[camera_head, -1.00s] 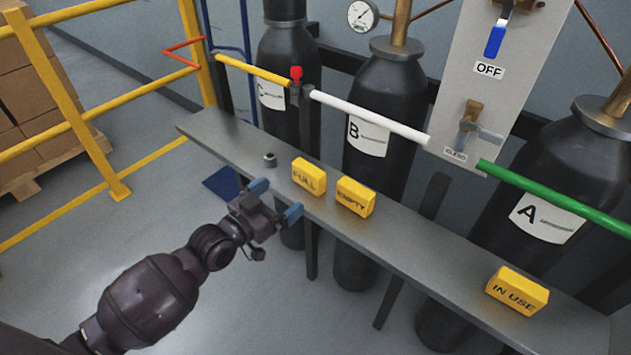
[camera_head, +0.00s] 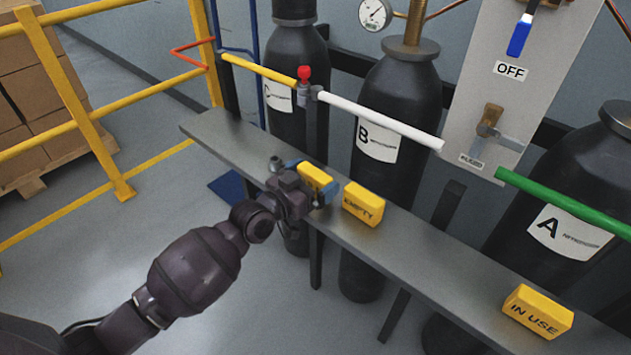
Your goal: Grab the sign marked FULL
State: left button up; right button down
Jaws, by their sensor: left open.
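The yellow FULL sign (camera_head: 316,177) stands on the grey shelf (camera_head: 430,239), left of the yellow EMPTY sign (camera_head: 363,204). My left gripper (camera_head: 308,181) is open around the FULL sign, with one blue-tipped finger at each side of it. The gripper body hides the lower left part of the sign and most of its lettering. Whether the fingers touch the sign I cannot tell. The yellow IN USE sign (camera_head: 538,311) stands on the shelf at the lower right. My right gripper is not in view.
Dark cylinders C (camera_head: 293,60), B (camera_head: 397,100) and A (camera_head: 570,190) stand behind the shelf. Yellow, white and green bars run above it. Yellow railing is at left.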

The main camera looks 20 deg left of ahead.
pick_arm(q)
jog(key=shift+x, duration=1.1)
jog(key=shift+c, duration=0.5)
jog(key=c, duration=0.5)
